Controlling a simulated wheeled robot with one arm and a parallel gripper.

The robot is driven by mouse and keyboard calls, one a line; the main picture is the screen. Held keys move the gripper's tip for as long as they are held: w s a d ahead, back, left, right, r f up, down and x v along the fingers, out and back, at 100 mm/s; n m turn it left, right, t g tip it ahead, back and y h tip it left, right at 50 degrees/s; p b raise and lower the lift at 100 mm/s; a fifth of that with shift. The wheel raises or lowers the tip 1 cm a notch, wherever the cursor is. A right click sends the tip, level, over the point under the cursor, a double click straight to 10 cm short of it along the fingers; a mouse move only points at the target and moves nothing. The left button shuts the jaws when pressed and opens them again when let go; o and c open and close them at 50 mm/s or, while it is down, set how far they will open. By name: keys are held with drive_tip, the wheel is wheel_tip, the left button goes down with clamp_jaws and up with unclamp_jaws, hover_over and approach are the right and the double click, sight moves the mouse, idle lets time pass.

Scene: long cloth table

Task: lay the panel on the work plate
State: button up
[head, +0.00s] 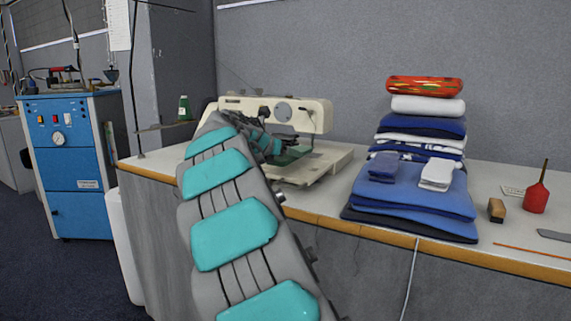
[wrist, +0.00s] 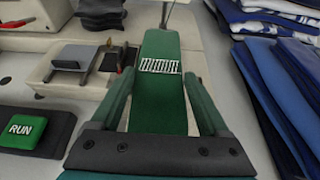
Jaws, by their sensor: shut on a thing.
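The panel (wrist: 163,105) is a long green strip with a white ladder-like mark, seen in the wrist view between my gripper's fingers (wrist: 163,92). My gripper is shut on it. In the head view my gripper (head: 277,147) is at the cream sewing machine (head: 320,116), under its arm, with a bit of green panel (head: 291,157) showing below. The pale work plate (head: 327,163) spreads around the machine's base, partly hidden by my arm. I cannot tell whether the panel touches the plate.
A green RUN button (wrist: 22,130) on a black box lies left of my gripper. Stacked blue and white cloths (head: 415,185) stand close to the right. A red oil can (head: 537,196) and a wooden block (head: 496,210) are farther right. A green bottle (head: 184,108) is behind left.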

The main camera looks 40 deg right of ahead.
drive_tip(key=shift+s+f, duration=0.1)
drive_tip(key=shift+f, duration=1.45)
drive_tip(key=o, duration=1.2)
drive_tip(key=shift+f, duration=0.1)
drive_tip(key=shift+o, duration=0.2)
drive_tip(key=v, duration=1.2)
